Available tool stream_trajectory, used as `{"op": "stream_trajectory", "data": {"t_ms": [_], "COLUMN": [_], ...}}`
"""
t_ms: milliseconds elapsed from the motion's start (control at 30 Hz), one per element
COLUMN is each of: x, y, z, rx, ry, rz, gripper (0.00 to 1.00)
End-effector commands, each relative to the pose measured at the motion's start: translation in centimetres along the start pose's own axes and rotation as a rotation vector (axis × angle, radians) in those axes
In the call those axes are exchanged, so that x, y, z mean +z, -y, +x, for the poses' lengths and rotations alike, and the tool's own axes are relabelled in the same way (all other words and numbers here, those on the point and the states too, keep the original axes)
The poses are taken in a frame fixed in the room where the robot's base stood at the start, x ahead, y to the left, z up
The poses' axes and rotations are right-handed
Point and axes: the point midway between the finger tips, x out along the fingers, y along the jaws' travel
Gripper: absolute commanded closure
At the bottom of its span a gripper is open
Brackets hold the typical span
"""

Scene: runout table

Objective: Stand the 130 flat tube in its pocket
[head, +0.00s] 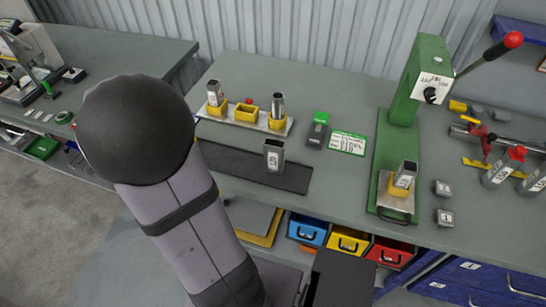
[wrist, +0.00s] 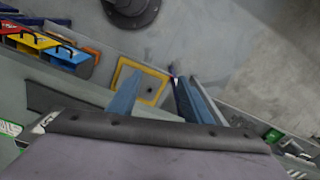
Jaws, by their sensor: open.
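A grey flat tube (head: 273,157) with a white label stands upright on the dark mat (head: 225,163) in the head view; I cannot read its number. Behind it is a metal plate (head: 232,119) with three yellow pockets. The left pocket holds a tube (head: 214,93) and the right pocket holds another (head: 278,106). The middle pocket (head: 246,114) is empty. Another tube (head: 406,175) stands in a yellow holder on the green press. My gripper (wrist: 160,77) is open and empty in the wrist view, over the bench front and floor. My arm hides it in the head view.
The green press (head: 404,90) with a red-knobbed lever stands to the right. Metal blocks (head: 442,188) lie right of the press. Coloured bins (head: 349,241) hang under the bench edge.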

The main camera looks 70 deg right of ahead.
Motion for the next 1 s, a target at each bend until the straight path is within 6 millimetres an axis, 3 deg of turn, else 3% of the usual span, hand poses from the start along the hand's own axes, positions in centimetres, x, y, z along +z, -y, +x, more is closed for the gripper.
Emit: {"op": "stream_trajectory", "data": {"t_ms": [33, 200, 400, 533, 700, 1000], "x": [-2.7, -10.2, -16.5, -18.4, -19.1, -18.6], "y": [-1.4, -7.4, -16.9, -21.7, -25.4, -26.5], "z": [0.0, 0.0, 0.2, 0.3, 0.3, 0.3], "rx": [0.001, -0.002, -0.006, -0.009, -0.007, 0.015], "ry": [0.0, -0.005, -0.01, -0.014, -0.013, 0.0], "rz": [0.163, 0.706, 1.299, 1.56, 1.745, 1.8], "gripper": [0.55, 0.55, 0.55, 0.55, 0.55, 0.55]}}
